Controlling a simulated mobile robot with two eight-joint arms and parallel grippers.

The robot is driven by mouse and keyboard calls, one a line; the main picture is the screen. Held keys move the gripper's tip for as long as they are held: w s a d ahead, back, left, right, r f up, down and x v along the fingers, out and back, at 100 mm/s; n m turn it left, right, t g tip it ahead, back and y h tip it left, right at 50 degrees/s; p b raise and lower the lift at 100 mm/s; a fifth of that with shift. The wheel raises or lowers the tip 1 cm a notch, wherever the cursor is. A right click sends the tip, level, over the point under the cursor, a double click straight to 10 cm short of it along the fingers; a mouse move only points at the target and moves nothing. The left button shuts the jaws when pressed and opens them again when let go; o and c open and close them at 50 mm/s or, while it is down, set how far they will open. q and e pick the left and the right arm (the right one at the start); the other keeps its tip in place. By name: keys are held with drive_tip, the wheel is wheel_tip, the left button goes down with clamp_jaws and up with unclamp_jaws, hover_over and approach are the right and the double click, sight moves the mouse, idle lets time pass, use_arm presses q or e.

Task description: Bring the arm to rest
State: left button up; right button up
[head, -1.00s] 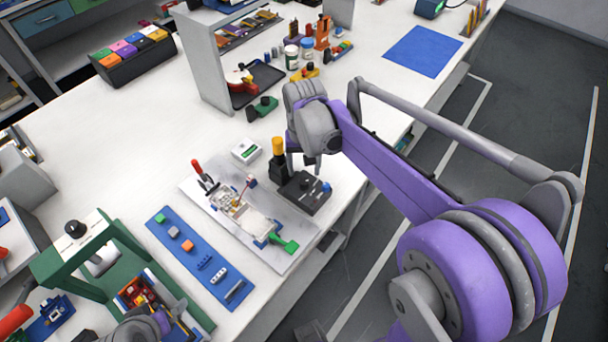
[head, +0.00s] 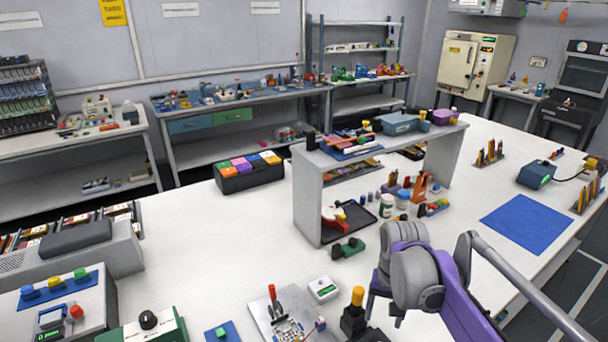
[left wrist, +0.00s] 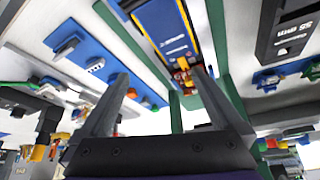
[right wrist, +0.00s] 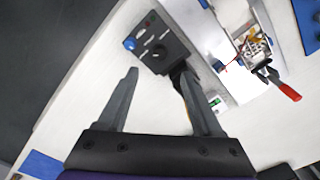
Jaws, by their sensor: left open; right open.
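My right arm (head: 455,300) reaches in from the lower right of the head view, over the front of the white table. My right gripper (right wrist: 158,74) is open and empty in the right wrist view, with a black box with a blue knob (right wrist: 165,45) beyond its fingertips; I cannot tell the gap to it. My left gripper (left wrist: 160,76) is open in the left wrist view, with nothing visibly held. A green frame with a blue panel (left wrist: 165,30) shows beyond its fingers. The left arm is out of the head view.
A fixture with a red-handled clamp (head: 283,318) and a yellow-capped black post (head: 353,315) stand left of the right arm. A grey shelf (head: 305,205) stands behind. A blue mat (head: 527,224) lies bare at right. The table's left middle is clear.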

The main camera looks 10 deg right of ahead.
use_arm(q)
drive_tip(key=shift+w+r+p, duration=0.15)
drive_tip(key=shift+r+p, duration=0.4)
drive_tip(key=shift+r, duration=0.15)
drive_tip(key=shift+w+r+p, duration=0.15)
drive_tip(key=shift+r+p, duration=0.25)
drive_tip(key=shift+r, duration=0.1)
use_arm(e)
drive_tip(key=s+a+f+n+t, duration=0.2)
drive_tip(key=s+a, duration=0.1)
drive_tip(key=s, duration=0.4)
drive_tip(key=s+a+f+n+t, duration=0.3)
drive_tip(key=s, duration=0.5)
drive_tip(key=shift+a+f, duration=0.25)
